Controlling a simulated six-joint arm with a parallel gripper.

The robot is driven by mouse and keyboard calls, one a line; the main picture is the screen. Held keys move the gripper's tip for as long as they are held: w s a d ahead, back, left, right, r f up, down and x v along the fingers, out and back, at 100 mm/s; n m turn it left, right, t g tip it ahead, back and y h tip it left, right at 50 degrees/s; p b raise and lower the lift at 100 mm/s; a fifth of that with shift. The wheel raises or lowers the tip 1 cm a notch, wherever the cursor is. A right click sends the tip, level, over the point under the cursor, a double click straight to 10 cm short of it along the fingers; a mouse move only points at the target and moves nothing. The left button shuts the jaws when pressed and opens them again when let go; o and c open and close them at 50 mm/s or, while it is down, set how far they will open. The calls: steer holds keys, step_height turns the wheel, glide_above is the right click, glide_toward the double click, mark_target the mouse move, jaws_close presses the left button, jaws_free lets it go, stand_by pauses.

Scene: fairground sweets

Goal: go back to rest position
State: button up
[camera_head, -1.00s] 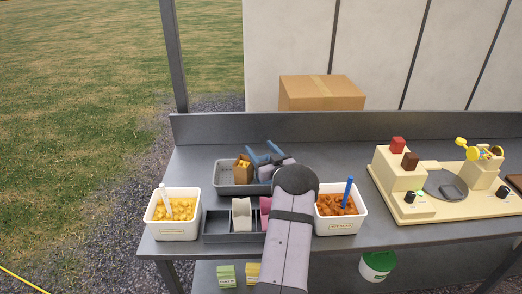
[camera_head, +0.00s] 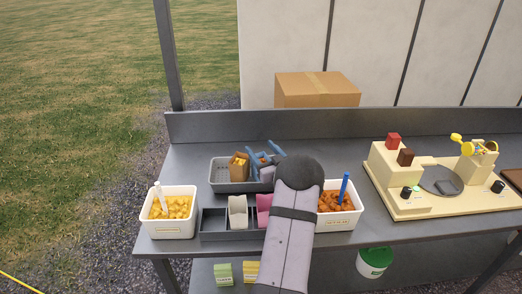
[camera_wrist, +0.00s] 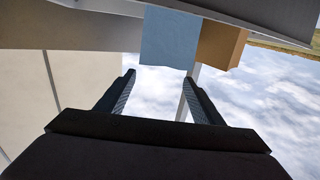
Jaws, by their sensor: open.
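My gripper (camera_wrist: 158,85) shows in the wrist view with its two dark fingers wide apart and nothing between them. That view points towards pale panels and cloudy sky. In the head view my arm rises over the table's front edge, and its bulk hides part of the grey tray (camera_head: 218,174) at the back. I cannot tell how high the gripper is above the tray.
A white tub of yellow pieces (camera_head: 149,228) stands left, a tub of orange-brown pieces (camera_head: 338,222) right of my arm. A divided grey holder (camera_head: 213,235) lies between them. A cream machine (camera_head: 400,207) stands right. A cardboard box (camera_head: 317,91) is behind the table.

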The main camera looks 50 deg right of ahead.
steer(key=w+a+r+y+p, duration=0.2)
steer(key=w+a+r+p, duration=0.45)
steer(key=a+r, duration=0.65)
steer(key=w+a+f+n+g+b, duration=0.1)
steer(key=w+a+f+g+b, duration=0.15)
steer(key=a, duration=1.35)
steer(key=s+a+f+n+g+y+b, duration=0.2)
steer(key=s+a+f+g+y, duration=0.2)
steer(key=s+a+f+g, duration=0.75)
steer(key=s+a+f, duration=0.2)
steer(key=s, duration=0.7)
steer(key=s+a+f+n+g+b, duration=0.1)
steer(key=s+a+f+g, duration=0.1)
steer(key=s+a+f, duration=0.2)
steer(key=s+a, duration=0.3)
steer(key=s, duration=0.4)
steer(key=shift+s+n+g+y, duration=0.2)
steer(key=shift+n+g+y, duration=0.1)
steer(key=shift+y, duration=0.1)
